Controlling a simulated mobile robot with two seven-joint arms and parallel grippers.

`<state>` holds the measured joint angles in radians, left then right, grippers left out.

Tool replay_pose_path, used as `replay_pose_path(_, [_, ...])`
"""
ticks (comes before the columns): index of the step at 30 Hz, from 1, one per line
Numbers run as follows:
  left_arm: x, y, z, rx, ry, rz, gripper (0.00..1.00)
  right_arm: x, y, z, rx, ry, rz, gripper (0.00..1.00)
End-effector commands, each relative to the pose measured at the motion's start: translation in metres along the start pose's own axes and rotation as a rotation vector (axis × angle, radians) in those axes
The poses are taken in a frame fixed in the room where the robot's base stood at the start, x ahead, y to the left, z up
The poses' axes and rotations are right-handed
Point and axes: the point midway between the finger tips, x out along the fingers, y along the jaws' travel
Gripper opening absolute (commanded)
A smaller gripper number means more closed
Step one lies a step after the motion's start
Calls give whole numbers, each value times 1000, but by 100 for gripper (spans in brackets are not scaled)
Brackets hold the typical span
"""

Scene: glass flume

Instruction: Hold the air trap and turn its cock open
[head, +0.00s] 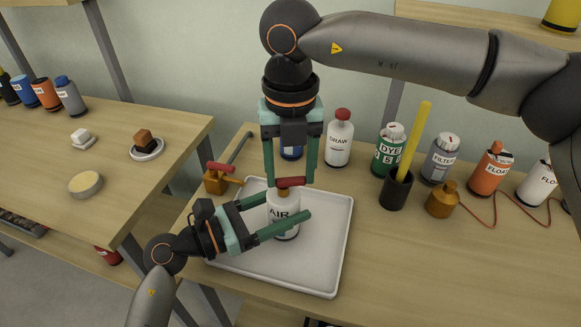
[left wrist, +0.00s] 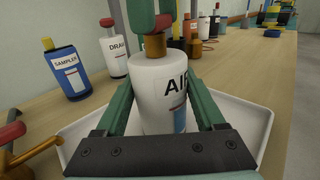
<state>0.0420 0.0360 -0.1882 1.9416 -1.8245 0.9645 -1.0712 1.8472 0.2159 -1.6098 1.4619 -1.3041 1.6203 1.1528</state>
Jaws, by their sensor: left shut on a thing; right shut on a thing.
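The air trap (head: 284,222) is a white bottle labelled AIR, upright over the white tray (head: 325,262). My left gripper (head: 280,215) is shut on its body, with one finger on each side. The left wrist view shows the bottle (left wrist: 157,88) close up between the fingers. The cock's red handle (head: 290,182) sits on a brass stem (left wrist: 155,45) at the bottle's top. My right gripper (head: 289,179) points down from above and is shut on this handle, which lies crosswise in the head view. The fingers hide part of the handle.
A brass valve with a red handle (head: 222,170) stands left of the tray. Behind are a DRAW bottle (head: 339,140), a green DYE bottle (head: 388,150) and a black cup (head: 397,190) with a yellow rod. The tray's right part is bare.

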Motion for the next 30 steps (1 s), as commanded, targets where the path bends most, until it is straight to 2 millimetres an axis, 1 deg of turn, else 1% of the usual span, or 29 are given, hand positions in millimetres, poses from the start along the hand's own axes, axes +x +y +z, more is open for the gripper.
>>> replay_pose_path(1, [0, 0, -1, -1, 2, 0, 7, 0, 0, 0, 0, -1, 0, 35])
replay_pose_path(9, [0, 0, -1, -1, 2, 0, 7, 0, 0, 0, 0, -1, -1, 6])
replay_pose_path(15, [0, 0, -1, -1, 2, 0, 7, 0, 0, 0, -12, -1, 0, 6])
replay_pose_path(20, [0, 0, -1, -1, 2, 0, 7, 0, 0, 1, -62, -1, 0, 6])
replay_pose_path(26, [0, 0, -1, -1, 2, 0, 7, -1, 0, 3, -192, -1, 0, 6])
replay_pose_path(30, [0, 0, -1, -1, 2, 0, 7, 0, 1, 4, -317, -1, 0, 6])
